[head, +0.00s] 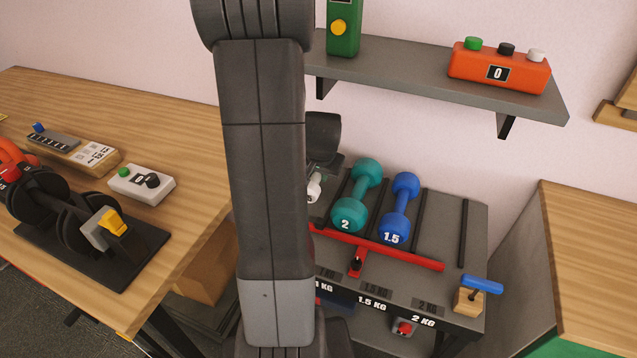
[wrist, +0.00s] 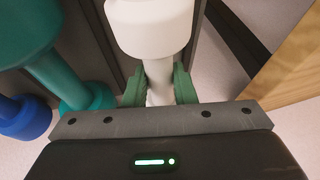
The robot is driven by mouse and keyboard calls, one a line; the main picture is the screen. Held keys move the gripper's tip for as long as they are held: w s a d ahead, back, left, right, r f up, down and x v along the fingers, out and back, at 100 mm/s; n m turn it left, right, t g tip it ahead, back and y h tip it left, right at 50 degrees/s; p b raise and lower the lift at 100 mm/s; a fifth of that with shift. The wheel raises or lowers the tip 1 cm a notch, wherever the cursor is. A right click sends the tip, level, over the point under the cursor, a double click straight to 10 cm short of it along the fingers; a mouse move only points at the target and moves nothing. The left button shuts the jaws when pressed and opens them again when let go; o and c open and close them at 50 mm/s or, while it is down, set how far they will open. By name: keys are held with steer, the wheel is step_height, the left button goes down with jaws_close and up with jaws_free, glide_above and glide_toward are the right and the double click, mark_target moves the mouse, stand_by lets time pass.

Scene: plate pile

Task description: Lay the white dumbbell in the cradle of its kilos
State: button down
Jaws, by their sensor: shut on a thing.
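The white dumbbell (wrist: 155,28) is between the green fingers of my gripper (wrist: 159,84), which are shut on its handle. In the head view, only a white end with part of a dark mark (head: 314,189) shows beside my arm; the number is not readable. Whether it touches the rack, I cannot tell. The grey rack (head: 477,222) has black dividers and front labels reading 1 KG, 1.5 KG and 2 KG. A teal dumbbell (head: 357,196) marked 2 and a blue dumbbell (head: 399,208) marked 1.5 lie on it. My arm hides the rack's left part.
A red bar (head: 400,250) crosses the rack in front of the dumbbells. A blue-handled clamp (head: 470,297) stands at its right front corner. A shelf (head: 420,85) with an orange box (head: 498,72) hangs above. A wooden bench (head: 190,125) with equipment is at left.

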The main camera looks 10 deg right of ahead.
mark_target(319, 182)
step_height(319, 182, down, 3)
steer(key=shift+f, duration=0.2)
steer(key=shift+w+d+f, duration=0.15)
steer(key=shift+w+f, duration=0.05)
steer(key=shift+f, duration=0.1)
steer(key=shift+f+b, duration=0.15)
steer(key=shift+b, duration=0.15)
steer(key=c, duration=1.2)
jaws_free()
steer(key=shift+s+r, duration=0.1)
steer(key=shift+r, duration=0.2)
steer(key=p+v, duration=0.1)
steer(key=v, duration=1)
steer(key=shift+s+r, duration=0.2)
steer(key=shift+r, duration=0.05)
